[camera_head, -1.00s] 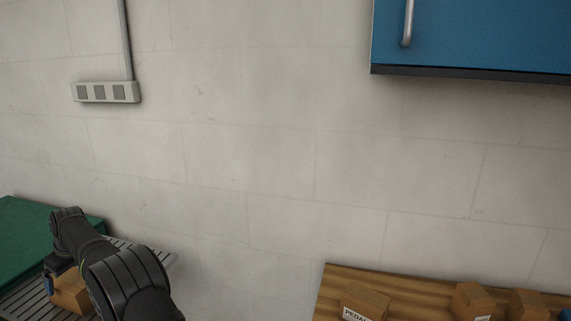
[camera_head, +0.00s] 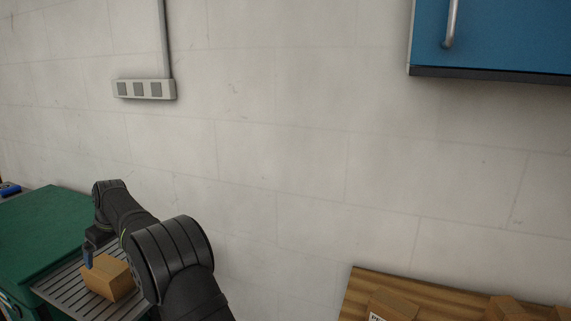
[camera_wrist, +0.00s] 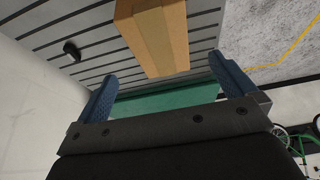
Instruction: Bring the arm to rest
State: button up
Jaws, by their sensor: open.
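My gripper shows in the wrist view (camera_wrist: 168,92) with its two blue fingers wide apart and nothing between them. A cardboard box (camera_wrist: 155,38) lies on the grey slatted surface just beyond the fingertips, apart from them as far as I can tell. In the head view my arm reaches to the left, and one blue finger of my gripper (camera_head: 88,256) shows beside the cardboard box (camera_head: 108,278), which sits on the slatted rack (camera_head: 62,285). The rest of the gripper is hidden by the wrist there.
A green-topped surface (camera_head: 40,230) adjoins the rack. A wooden table (camera_head: 365,285) with several cardboard boxes stands at the lower right. A blue wall cabinet (camera_head: 500,40) hangs at the upper right. A socket strip (camera_head: 143,89) is on the wall. A green bike (camera_wrist: 298,140) shows at the wrist view's edge.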

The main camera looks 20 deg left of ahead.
aim_at(107, 267)
jog(key=shift+d+r, duration=0.3)
jog(key=shift+r, duration=0.3)
jog(key=x, duration=1.2)
jog(key=r, duration=0.4)
jog(key=shift+w+d+r, duration=0.1)
jog(key=shift+w+r, duration=0.1)
jog(key=shift+r, duration=0.15)
jog(key=w+d+r+m, duration=0.1)
jog(key=w+d+r, duration=0.4)
jog(key=d, duration=0.4)
jog(key=w+d+r, duration=0.4)
jog(key=w+d, duration=0.4)
jog(key=d, duration=0.1)
jog(key=w+d+r+m, duration=0.1)
jog(key=w+d+r, duration=0.3)
jog(key=w+d, duration=0.3)
jog(key=w+d+r+m, duration=0.1)
jog(key=d+r, duration=0.1)
jog(key=d, duration=1)
jog(key=w+d+r+m+t, duration=0.1)
jog(key=w+d+r+m, duration=0.1)
jog(key=d, duration=1)
jog(key=w+d+r+m+t, duration=0.1)
jog(key=d+r, duration=0.3)
jog(key=d, duration=0.9)
jog(key=shift+w+r+m+h, duration=0.2)
jog(key=shift+w+m+h, duration=0.1)
jog(key=shift+w+h, duration=0.1)
